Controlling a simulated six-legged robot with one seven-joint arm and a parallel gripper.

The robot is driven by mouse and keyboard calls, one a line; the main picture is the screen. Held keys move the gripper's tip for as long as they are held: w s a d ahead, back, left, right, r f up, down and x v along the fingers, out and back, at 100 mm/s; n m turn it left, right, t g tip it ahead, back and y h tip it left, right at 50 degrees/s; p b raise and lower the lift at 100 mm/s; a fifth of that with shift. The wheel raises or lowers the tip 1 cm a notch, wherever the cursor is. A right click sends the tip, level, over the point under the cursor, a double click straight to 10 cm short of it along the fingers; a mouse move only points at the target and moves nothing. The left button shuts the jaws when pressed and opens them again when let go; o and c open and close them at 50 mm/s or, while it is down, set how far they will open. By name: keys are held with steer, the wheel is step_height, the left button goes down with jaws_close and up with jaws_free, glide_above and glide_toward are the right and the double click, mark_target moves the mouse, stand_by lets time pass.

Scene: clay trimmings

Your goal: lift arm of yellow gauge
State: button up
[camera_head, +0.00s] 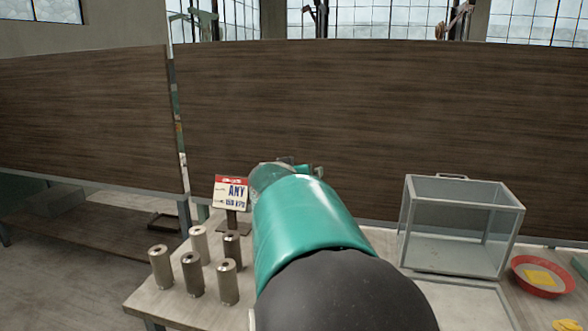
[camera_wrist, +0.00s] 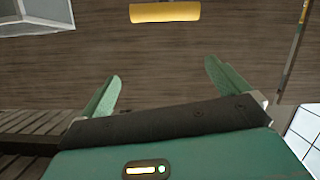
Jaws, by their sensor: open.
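A yellow bar (camera_wrist: 165,12) with a rounded lower edge shows at the top of the wrist view, ahead of my gripper and apart from it.
Several metal cylinders (camera_head: 194,273) and a small sign (camera_head: 229,192) stand on the table left of my arm. A clear glass case (camera_head: 459,226) stands right. Beyond it, a red bowl (camera_head: 521,279) holds a yellow piece (camera_head: 539,277). A dark wooden panel (camera_head: 380,120) rises behind.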

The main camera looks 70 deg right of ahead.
steer(key=shift+s+a+r, duration=0.1)
steer(key=shift+a+r, duration=0.8)
steer(key=shift+r, duration=0.25)
